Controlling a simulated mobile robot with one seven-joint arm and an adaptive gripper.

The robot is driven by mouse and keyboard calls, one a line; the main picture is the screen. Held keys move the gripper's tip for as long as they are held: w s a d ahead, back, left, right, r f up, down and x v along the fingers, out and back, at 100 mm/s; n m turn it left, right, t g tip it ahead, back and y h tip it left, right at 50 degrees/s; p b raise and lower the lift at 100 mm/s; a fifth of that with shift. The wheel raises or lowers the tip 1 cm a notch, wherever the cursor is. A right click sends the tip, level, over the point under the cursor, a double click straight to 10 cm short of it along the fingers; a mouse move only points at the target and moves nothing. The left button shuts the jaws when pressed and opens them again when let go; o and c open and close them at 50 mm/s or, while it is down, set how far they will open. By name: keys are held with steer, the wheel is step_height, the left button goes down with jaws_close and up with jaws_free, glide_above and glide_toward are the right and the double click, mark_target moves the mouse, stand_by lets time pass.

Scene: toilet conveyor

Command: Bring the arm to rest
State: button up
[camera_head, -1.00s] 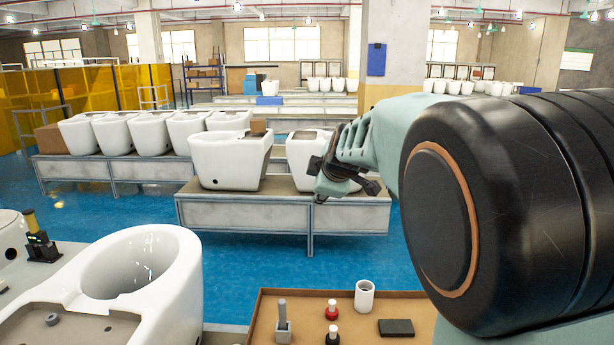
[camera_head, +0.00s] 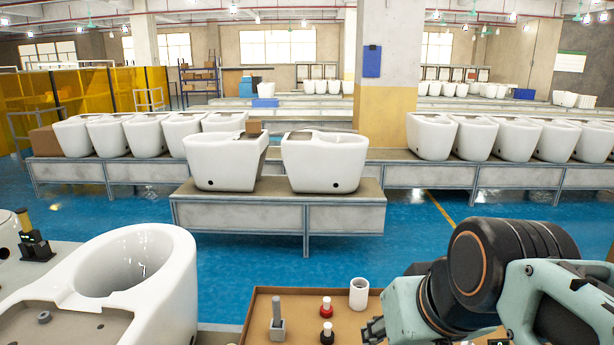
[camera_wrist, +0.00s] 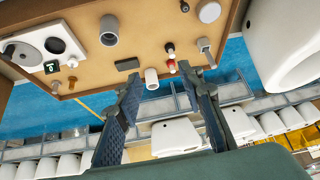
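My arm is folded low at the right of the head view. My gripper (camera_head: 374,330) shows there only in part, at the right side of the brown tray (camera_head: 262,300). In the wrist view my gripper (camera_wrist: 161,88) has its two dark fingers wide apart, with nothing held between them. The tray (camera_wrist: 90,60) lies beyond the fingertips in that view. A white cylinder (camera_wrist: 151,78) appears between the fingertips, apart from them.
On the tray stand a white cup (camera_head: 359,293), a red-based part (camera_head: 326,307), a black-based part (camera_head: 327,334) and a grey post (camera_head: 277,318). A white toilet (camera_head: 175,262) stands left of the tray. More toilets stand on benches behind, across blue floor (camera_head: 260,245).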

steer(key=s+d+f+m+h, duration=0.1)
steer(key=s+d+f, duration=0.1)
steer(key=s+f, duration=0.2)
step_height(320, 180, up, 19)
steer(key=p, duration=1.7)
steer(key=shift+w+a+f+g, duration=0.2)
steer(key=shift+w+a+g, duration=0.1)
steer(key=shift+g, duration=0.1)
steer(key=shift+c, duration=0.8)
